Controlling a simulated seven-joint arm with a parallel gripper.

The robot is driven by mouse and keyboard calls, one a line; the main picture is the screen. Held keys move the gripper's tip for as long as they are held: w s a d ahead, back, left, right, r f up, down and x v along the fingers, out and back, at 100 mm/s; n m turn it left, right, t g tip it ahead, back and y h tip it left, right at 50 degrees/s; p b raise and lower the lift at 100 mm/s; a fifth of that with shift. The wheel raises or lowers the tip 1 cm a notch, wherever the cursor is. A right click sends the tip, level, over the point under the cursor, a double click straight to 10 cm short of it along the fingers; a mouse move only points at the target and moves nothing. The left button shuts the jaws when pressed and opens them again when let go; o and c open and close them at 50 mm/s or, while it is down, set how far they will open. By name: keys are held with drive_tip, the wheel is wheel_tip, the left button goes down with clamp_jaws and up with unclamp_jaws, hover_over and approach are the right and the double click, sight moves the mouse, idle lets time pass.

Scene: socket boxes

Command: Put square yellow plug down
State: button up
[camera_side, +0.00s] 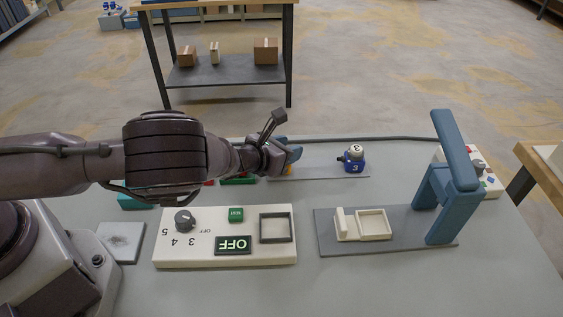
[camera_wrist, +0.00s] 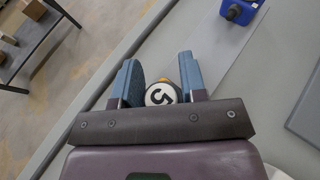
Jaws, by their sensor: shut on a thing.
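My gripper (camera_side: 287,156) is at the left end of a grey plate at the back of the table. In the wrist view, my gripper (camera_wrist: 161,75) has its blue fingers on either side of the plug (camera_wrist: 160,94), shut on it. The plug shows a round white top with a black 5 and a bit of yellow beside the right finger. In the side view only a small orange-yellow patch shows under the fingers. The plug's lower part is hidden, so I cannot tell whether it touches the plate.
A blue plug marked 3 (camera_side: 352,158) stands on the right of the grey plate (camera_side: 318,170). In front are a white panel (camera_side: 200,256) with a knob and OFF display, and a dark plate (camera_side: 333,240) with a cream tray (camera_side: 373,225) and blue arch (camera_side: 437,190).

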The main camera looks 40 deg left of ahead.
drive_tip(key=shift+s+f, duration=0.2)
drive_tip(key=shift+f, duration=0.1)
drive_tip(key=shift+c, duration=0.3)
drive_tip(key=shift+r, duration=0.1)
wheel_tip(320, 180, up, 3)
drive_tip(key=shift+r, duration=0.1)
drive_tip(key=s+a+r, duration=0.2)
drive_tip(key=s+r, duration=0.8)
drive_tip(key=s, duration=0.3)
drive_tip(key=w+a+r, duration=0.4)
drive_tip(key=a+r, duration=0.2)
drive_tip(key=a, duration=0.1)
drive_tip(key=shift+w+n+y, duration=0.15)
drive_tip(key=shift+n+y, duration=0.15)
drive_tip(key=shift+y, duration=0.1)
